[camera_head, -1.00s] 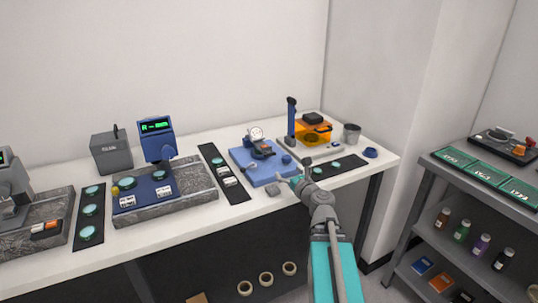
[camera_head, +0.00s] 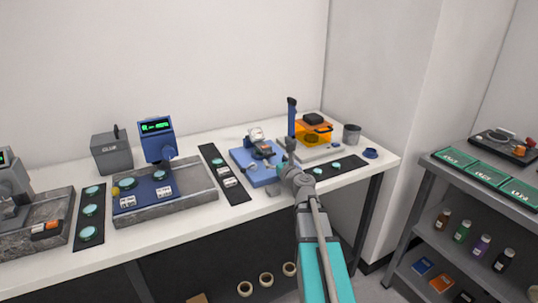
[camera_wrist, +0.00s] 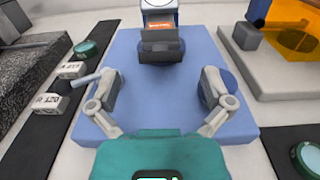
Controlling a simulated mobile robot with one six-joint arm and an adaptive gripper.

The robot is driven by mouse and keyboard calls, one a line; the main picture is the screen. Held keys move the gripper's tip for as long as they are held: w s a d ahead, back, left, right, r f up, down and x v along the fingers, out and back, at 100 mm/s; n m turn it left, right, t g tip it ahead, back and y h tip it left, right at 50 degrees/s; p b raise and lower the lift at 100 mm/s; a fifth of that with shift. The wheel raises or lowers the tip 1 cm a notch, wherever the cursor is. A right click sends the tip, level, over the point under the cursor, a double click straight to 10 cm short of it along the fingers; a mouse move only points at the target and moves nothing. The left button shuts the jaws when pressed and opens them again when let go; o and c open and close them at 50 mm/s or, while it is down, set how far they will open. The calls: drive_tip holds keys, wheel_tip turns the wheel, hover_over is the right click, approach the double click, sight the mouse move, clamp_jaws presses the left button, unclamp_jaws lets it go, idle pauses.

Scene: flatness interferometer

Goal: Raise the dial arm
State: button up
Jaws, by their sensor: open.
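The dial gauge (camera_head: 257,134), with a white round face, stands at the back of a blue base plate (camera_head: 243,160). In the wrist view, the lower edge of the dial (camera_wrist: 160,4) shows at the top, above a dark block with an orange label (camera_wrist: 162,45). My gripper (camera_wrist: 163,90) is open and empty over the blue plate (camera_wrist: 150,100), its fingers wide apart and nearer to me than the block. In the head view my gripper (camera_head: 287,163) covers the plate's right side. I cannot tell the dial arm's exact angle.
A blue post (camera_head: 291,118) and an orange box (camera_head: 313,133) stand right of the plate. A dark strip with white blocks (camera_head: 226,175) lies to its left, and a strip with green discs (camera_head: 337,167) to its right. A grey cup (camera_head: 351,134) stands farther right.

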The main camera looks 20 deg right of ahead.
sight(268, 150)
drive_tip(key=shift+w+a, duration=0.1)
drive_tip(key=shift+w, duration=2.2)
drive_tip(key=c, duration=1.1)
drive_tip(key=shift+c, duration=0.2)
drive_tip(key=shift+r, duration=0.15)
